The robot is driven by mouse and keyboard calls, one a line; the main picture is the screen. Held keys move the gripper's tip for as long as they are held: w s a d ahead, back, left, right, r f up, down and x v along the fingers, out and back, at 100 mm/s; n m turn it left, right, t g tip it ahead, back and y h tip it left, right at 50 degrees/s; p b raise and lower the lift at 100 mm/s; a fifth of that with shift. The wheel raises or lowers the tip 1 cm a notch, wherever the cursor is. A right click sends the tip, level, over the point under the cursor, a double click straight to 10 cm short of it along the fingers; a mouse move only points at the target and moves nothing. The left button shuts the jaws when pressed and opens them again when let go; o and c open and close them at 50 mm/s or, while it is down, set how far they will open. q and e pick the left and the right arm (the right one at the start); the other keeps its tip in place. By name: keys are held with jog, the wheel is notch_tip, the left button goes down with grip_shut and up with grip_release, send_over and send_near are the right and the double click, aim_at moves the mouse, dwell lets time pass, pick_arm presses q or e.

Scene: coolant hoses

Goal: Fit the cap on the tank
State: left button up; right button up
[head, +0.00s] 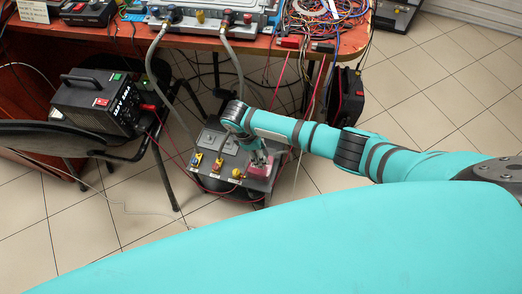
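My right arm comes in from the right. Its gripper (260,159) points down over the right side of a low grey unit (210,180). The fingers are small, and I cannot tell whether they are open or hold anything. A pinkish-red block-shaped object (261,173), possibly the tank, sits on the unit right under the fingertips. I cannot tell whether they touch it. A small yellow round knob or cap (237,174) is just left of it; I cannot identify it as the task's cap. My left gripper is out of view.
Two grey hoses (240,68) hang from a bench device (205,20). Coloured wires clutter the table (120,43). A black power box (97,98) rests on a chair at left; thin cables cross nearby. Tiled floor (440,100) is clear at right.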

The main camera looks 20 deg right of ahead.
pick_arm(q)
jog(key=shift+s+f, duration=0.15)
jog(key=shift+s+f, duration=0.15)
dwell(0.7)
pick_arm(e)
jog(key=o, duration=1)
jog(key=shift+o, duration=0.3)
